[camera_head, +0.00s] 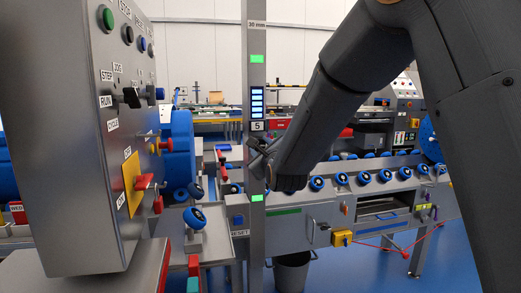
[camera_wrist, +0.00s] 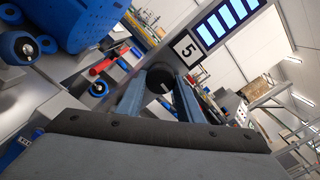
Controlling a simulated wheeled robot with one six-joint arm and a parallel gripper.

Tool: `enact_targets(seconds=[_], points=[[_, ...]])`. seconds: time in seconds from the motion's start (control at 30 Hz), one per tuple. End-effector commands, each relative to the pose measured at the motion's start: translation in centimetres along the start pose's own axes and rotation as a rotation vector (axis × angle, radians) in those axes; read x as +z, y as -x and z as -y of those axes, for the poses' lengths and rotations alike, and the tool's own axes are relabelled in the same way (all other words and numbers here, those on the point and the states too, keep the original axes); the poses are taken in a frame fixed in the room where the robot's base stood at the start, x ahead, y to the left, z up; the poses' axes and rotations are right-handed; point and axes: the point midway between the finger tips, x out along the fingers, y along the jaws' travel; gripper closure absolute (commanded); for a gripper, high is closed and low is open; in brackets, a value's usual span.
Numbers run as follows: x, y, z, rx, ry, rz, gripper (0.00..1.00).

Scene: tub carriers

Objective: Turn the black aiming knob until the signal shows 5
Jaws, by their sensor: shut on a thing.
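The black aiming knob (camera_wrist: 158,79) is a round dark knob with a small white mark, on the grey post just below the signal. My gripper (camera_wrist: 162,84) is shut on it, one finger on each side. In the head view my gripper (camera_head: 262,160) reaches the post (camera_head: 257,225) from the right, and the knob is mostly hidden there. The signal (camera_head: 257,102) is a dark blue panel with several pale bars lit, seemingly filling it. It also shows in the wrist view (camera_wrist: 228,20), partly cut off. A white plate (camera_wrist: 188,48) under it reads "5".
A grey control box (camera_head: 75,130) with buttons and levers stands close on the left. A conveyor (camera_head: 390,185) with several blue rollers runs behind my arm. A dark bin (camera_head: 291,270) stands on the floor by the post. Open blue floor shows at the lower right.

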Motion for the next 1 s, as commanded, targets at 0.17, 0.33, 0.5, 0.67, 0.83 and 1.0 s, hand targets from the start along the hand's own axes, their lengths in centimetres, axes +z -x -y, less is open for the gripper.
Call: enact_targets(seconds=[0.17,0.33,0.5,0.67,0.83,1.0], points=[[-0.1,0.0,-0.1,0.002,-0.001,-0.003,0.89],[-0.1,0.0,-0.1,0.002,-0.001,-0.003,0.62],[-0.1,0.0,-0.1,0.001,0.0,-0.002,0.48],[0.0,0.0,-0.1,0.001,0.0,-0.001,0.48],[0.0,0.9,0.0,0.001,0.0,0.0,0.48],[0.0,3.6,0.0,0.001,0.0,0.0,0.48]])
